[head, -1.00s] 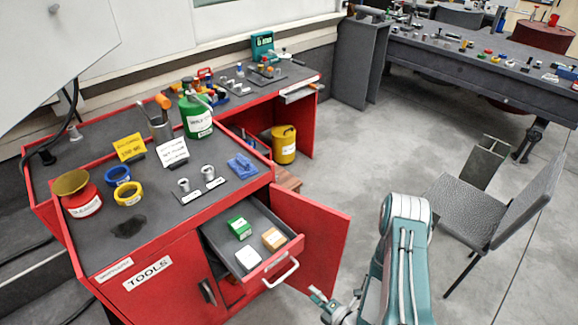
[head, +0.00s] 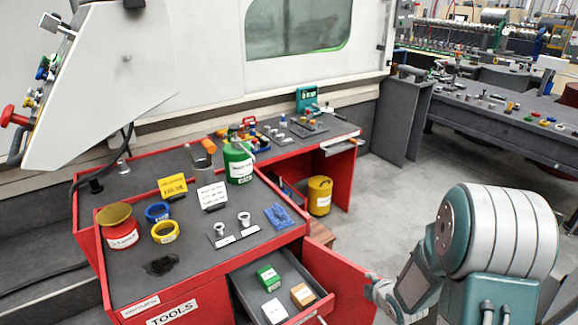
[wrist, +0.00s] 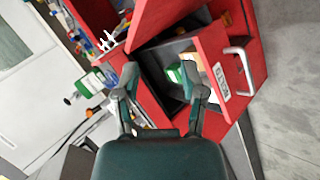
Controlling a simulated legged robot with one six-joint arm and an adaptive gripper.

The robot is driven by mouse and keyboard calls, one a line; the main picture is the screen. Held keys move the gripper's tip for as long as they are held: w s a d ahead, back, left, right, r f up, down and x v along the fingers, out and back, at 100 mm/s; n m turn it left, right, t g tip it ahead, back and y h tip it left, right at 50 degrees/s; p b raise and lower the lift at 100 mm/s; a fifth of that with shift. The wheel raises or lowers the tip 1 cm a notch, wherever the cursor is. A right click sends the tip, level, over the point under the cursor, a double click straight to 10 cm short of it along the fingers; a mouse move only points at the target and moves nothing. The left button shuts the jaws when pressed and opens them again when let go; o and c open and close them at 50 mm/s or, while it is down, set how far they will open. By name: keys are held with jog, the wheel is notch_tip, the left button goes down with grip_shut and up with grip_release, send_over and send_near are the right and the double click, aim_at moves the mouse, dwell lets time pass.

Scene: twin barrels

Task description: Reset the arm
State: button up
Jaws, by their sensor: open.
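My gripper (wrist: 158,85) is open and empty in the wrist view, its two fingers spread in front of the red tool cabinet. In the head view it is near the right edge of the open red cabinet door (head: 345,278), mostly hidden by my own arm at the lower right.
A yellow bucket (head: 319,196) stands beneath the bench. The grey floor (head: 400,195) is clear between cabinet and right workbench.

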jog(key=s+r+m+g+h, duration=0.15)
jog(key=s+r+m, duration=0.3)
jog(key=r, duration=0.45)
jog(key=s+r+m+h, duration=0.25)
jog(key=r+m, duration=0.25)
jog(key=r, duration=0.3)
jog(key=s+a+r+m+g+y, duration=0.1)
jog(key=s+a+r+m, duration=0.2)
jog(key=s, duration=0.6)
jog(key=s+a+r+m+g+y, duration=0.1)
jog(key=s+a+r+m, duration=0.2)
jog(key=s, duration=0.6)
notch_tip(320, 180, up, 3)
jog(key=shift+s+a+r+m, duration=0.15)
jog(key=shift+a+r+m, duration=0.05)
jog(key=shift+m, duration=0.95)
